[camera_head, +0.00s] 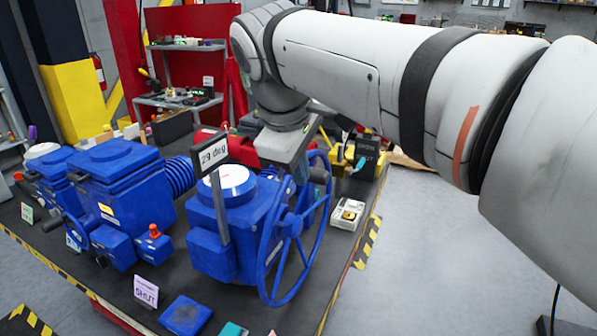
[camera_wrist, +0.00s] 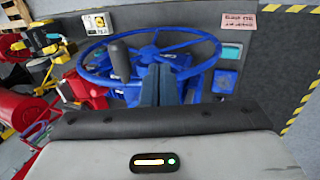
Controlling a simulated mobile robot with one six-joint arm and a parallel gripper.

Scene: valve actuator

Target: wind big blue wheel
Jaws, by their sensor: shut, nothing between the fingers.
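The big blue wheel (camera_head: 291,224) stands upright on the right side of a blue actuator body (camera_head: 212,250) with a white round top. In the wrist view, the wheel (camera_wrist: 190,31) spans the upper middle. A dark grey rounded knob (camera_wrist: 119,58) stands at its left part. My gripper (camera_wrist: 159,70) is shut and empty, its fingers over the wheel's lower middle in that view. In the head view, my wrist comes down at the wheel's upper part, and my fingers are largely hidden there. I cannot tell whether they touch the wheel.
A sign reading "29 deg" (camera_head: 214,153) stands by the white top. Another blue actuator (camera_head: 118,180) is at the left. A small white box (camera_head: 347,214) lies right of the wheel, near the striped table edge. A "SHUT" card (camera_head: 146,292) and a blue block (camera_head: 186,315) sit in front.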

